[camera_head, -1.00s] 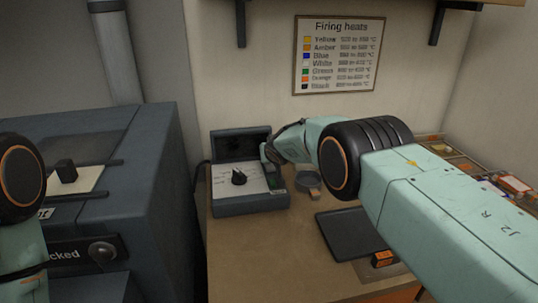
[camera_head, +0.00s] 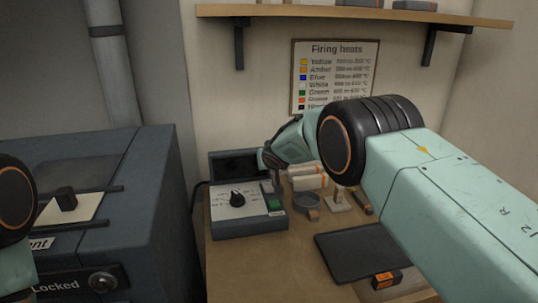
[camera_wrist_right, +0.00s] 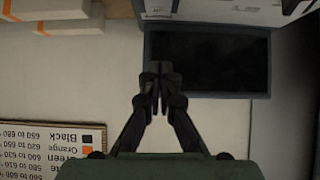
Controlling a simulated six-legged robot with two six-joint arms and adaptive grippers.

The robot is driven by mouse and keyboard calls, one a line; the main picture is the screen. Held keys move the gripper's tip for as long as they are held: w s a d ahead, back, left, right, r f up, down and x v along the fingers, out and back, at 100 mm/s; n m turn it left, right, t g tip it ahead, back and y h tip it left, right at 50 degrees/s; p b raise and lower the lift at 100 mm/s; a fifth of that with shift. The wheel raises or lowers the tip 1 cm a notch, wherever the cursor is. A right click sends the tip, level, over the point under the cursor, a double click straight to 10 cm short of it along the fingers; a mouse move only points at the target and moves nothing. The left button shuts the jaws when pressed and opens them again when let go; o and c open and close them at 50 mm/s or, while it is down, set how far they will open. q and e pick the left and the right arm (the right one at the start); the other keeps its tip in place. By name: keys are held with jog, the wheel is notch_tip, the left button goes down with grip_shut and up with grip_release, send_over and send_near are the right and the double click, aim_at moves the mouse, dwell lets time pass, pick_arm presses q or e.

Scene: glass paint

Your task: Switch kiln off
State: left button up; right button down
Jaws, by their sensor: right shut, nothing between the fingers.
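The kiln (camera_head: 160,215) is a large dark blue-grey cabinet at the left of the head view. Its control box (camera_head: 250,227) stands on the bench beside it, with a black dial (camera_head: 237,198), a green switch (camera_head: 274,203) and a raised dark screen (camera_head: 235,165). My right gripper (camera_head: 275,182) is above the right part of the box, close to the green switch; I cannot tell whether it touches. In the right wrist view its fingers (camera_wrist_right: 160,78) are together and empty, in front of the dark screen (camera_wrist_right: 215,62). My left gripper is out of view.
A latch (camera_head: 102,281) marked "Locked" is on the kiln front. A heat chart (camera_head: 335,75) hangs behind, under a shelf (camera_head: 350,13).

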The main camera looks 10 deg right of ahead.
jog(key=shift+s+d+r+b, duration=0.1)
jog(key=shift+s+r+b, duration=0.4)
jog(key=shift+r+b, duration=0.15)
jog(key=w+r+b+v, duration=0.1)
jog(key=b+v, duration=0.1)
jog(key=v, duration=0.4)
jog(key=shift+s+r, duration=0.3)
jog(key=shift+r, duration=0.05)
jog(key=shift+w, duration=0.1)
jog(key=shift+f, duration=0.15)
